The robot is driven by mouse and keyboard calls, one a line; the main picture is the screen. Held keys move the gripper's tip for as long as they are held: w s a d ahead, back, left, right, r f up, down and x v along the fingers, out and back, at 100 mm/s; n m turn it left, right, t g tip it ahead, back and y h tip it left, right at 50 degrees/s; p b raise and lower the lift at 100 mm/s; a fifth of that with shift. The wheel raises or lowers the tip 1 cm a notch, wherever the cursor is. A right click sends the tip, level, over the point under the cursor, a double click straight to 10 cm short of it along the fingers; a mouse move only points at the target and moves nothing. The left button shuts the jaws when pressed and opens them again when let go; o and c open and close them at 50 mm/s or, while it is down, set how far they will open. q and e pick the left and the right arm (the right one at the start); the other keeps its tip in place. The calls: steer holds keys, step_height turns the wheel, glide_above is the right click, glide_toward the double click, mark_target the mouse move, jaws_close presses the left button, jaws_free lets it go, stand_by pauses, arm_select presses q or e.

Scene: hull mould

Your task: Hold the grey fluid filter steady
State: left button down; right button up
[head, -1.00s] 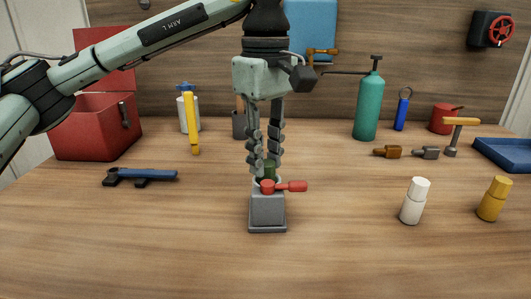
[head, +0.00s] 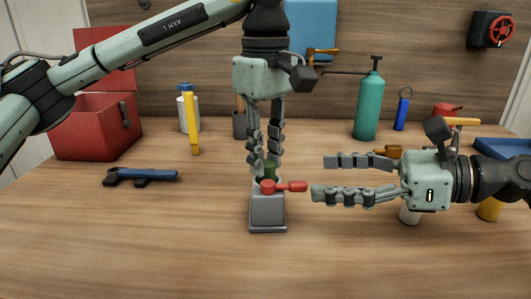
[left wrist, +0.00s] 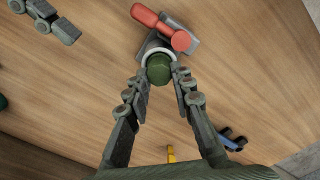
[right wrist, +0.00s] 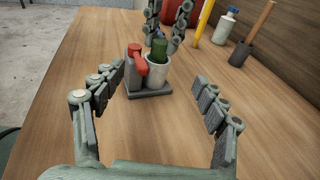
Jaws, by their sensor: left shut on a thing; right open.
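A grey holder (head: 268,210) stands upright on the table, with a square base, a round light-grey cup and a red lever (head: 291,186). A dark green cylinder (head: 270,170) sits in the cup; it also shows in the left wrist view (left wrist: 159,69) and right wrist view (right wrist: 158,50). I cannot tell which part is the grey fluid filter. My left gripper (head: 265,175) points down from above, shut on the green cylinder. My right gripper (head: 318,177) is open and empty, level, to the right of the holder, its fingers pointing at it and apart from the lever.
A blue clamp-like tool (head: 150,175) lies at left, near a red toolbox (head: 95,125). A yellow tool (head: 192,125), a grey cup (head: 239,125) and a green gas bottle (head: 368,105) stand behind. White and yellow bottles are partly behind my right arm. The front table is clear.

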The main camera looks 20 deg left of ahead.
mark_target(275, 199)
steer(key=f, duration=0.1)
steer(key=f+h, duration=0.1)
steer(key=shift+s+d+f+n+g, duration=0.25)
steer(key=shift+s+f+n+g, duration=0.1)
steer(key=shift+n+g, duration=0.05)
steer(key=shift+s+a+f, duration=0.1)
steer(key=shift+f, duration=0.15)
steer(key=x, duration=0.9)
steer(key=shift+a+f, duration=0.2)
steer(key=shift+a, duration=0.1)
steer(key=shift+c, duration=0.6)
steer(key=c, duration=0.4)
arm_select(q)
steer(key=shift+s, duration=0.1)
arm_select(e)
steer(key=shift+w+d, duration=0.1)
steer(key=shift+w, duration=0.1)
steer(key=o, duration=0.7)
